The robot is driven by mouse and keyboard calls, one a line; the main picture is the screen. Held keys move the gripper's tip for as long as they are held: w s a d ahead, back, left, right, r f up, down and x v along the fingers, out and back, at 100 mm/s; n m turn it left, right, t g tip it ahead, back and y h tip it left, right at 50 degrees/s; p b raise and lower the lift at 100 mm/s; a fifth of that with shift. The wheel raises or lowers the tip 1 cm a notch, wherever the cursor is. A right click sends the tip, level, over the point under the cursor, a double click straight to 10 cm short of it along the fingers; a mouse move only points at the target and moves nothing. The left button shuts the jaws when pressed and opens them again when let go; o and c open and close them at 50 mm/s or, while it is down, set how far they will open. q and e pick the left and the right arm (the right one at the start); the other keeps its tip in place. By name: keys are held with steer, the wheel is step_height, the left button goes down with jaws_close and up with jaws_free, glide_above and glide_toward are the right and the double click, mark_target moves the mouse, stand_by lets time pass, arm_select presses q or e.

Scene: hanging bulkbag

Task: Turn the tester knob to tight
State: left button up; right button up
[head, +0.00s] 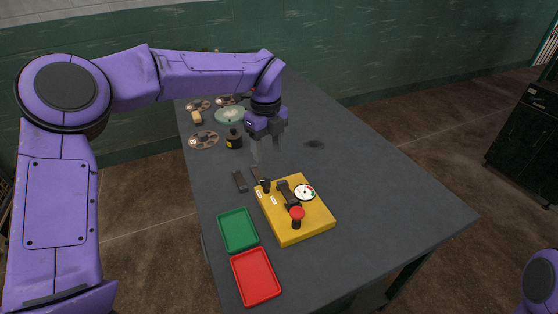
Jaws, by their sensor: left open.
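The yellow tester box (311,226) sits on the dark table. On top it has a red round knob (297,212) near its front, a white dial gauge (305,192), a black clamp-like part (287,192) and a small black knob (264,184) at its back left corner. Small white labels lie beside the black parts; I cannot read them. My left gripper (267,155) is open and points down above the table, just behind the tester, apart from it. Nothing shows between its fingers. My right gripper is out of view; only part of my right arm shows at the lower right.
A green tray (221,230) and a red tray (237,279) lie left of the tester. Small dark pieces (240,182) lie behind the green tray. A dark bottle (234,139) and several reels (203,140) stand farther back. The table's right side is clear.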

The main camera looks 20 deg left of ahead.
arm_select(q)
steer(key=shift+w+d+f, duration=0.1)
steer(key=shift+f, duration=0.85)
steer(key=p, duration=0.1)
glide_above(267, 181)
steer(key=s, duration=0.1)
steer(key=f, duration=0.4)
steer(key=shift+s+f, duration=0.15)
steer(key=shift+s, duration=0.05)
steer(key=f, duration=0.1)
steer(key=w+f, duration=0.1)
steer(key=f, duration=0.1)
steer(key=shift+w+f, duration=0.4)
steer(key=shift+f, duration=0.1)
steer(key=shift+s+r, duration=0.2)
steer(key=shift+s, duration=0.2)
steer(key=shift+c, duration=0.3)
steer(key=shift+w, duration=0.1)
jaws_close()
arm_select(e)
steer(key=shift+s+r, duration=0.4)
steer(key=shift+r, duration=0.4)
